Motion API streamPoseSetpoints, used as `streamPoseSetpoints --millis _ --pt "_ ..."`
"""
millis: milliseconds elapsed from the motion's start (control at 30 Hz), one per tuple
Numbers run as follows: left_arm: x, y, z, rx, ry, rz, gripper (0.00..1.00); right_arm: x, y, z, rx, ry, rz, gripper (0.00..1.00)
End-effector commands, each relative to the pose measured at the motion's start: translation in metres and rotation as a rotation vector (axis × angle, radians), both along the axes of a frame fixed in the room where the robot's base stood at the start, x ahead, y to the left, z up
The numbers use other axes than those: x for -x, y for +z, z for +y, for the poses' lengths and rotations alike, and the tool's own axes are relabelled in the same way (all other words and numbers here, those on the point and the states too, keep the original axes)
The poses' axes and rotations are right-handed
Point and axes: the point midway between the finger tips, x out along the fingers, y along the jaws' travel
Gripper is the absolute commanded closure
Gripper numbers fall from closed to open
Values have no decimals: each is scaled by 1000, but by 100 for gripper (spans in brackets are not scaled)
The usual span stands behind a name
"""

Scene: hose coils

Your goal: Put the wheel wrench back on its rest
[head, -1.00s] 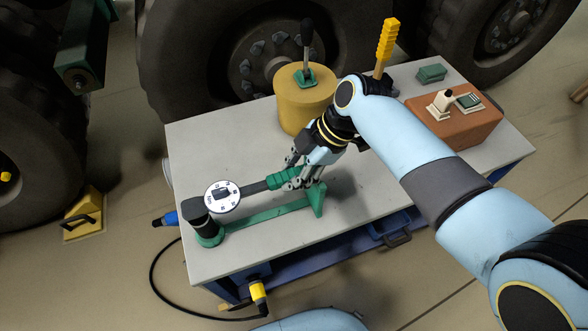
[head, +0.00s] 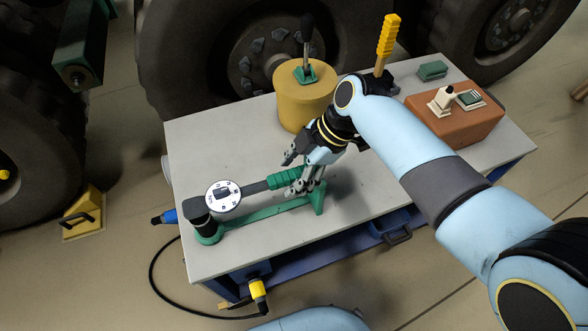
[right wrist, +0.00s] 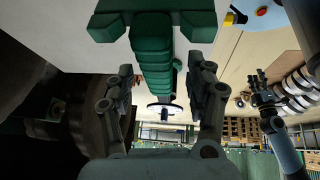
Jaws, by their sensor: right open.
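The wheel wrench has a dark head, a white round dial (head: 223,195) and a green ribbed handle (head: 285,179). It lies lengthwise along the green rest (head: 265,217), its head at the rest's left post. Whether the handle end touches the rest's upright bracket (head: 318,199) is hidden by fingers. My right gripper (head: 296,173) is open at the handle. In the right wrist view the green handle (right wrist: 153,60) shows between the spread fingers (right wrist: 164,85). My left gripper (right wrist: 260,88) seems to show small in that view; its jaw state is unclear.
On the grey table (head: 215,140) a yellow cylinder (head: 303,105) with a lever stands behind my right gripper. A yellow-handled tool (head: 388,42) and an orange-brown block (head: 455,120) stand farther right. Large tyres border the back.

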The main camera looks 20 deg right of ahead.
Motion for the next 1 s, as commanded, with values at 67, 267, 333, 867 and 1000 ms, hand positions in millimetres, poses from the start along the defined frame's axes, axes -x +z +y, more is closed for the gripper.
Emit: streamPoseSetpoints --millis 67,267,333,867,1000 --pt "0 0 0 0 0 0 60 0 0 0 0 0 -1 45" --pt "0 0 0 0 0 0 60 -1 1 0 -1 0 -1 45" --pt "0 0 0 0 0 0 60 -1 1 0 -1 0 -1 45" --pt "-2 12 0 0 0 -3 60 -1 13 0 -1 0 -2 45" --pt "-2 17 0 0 0 -4 60 -1 18 0 -1 -1 -2 45"
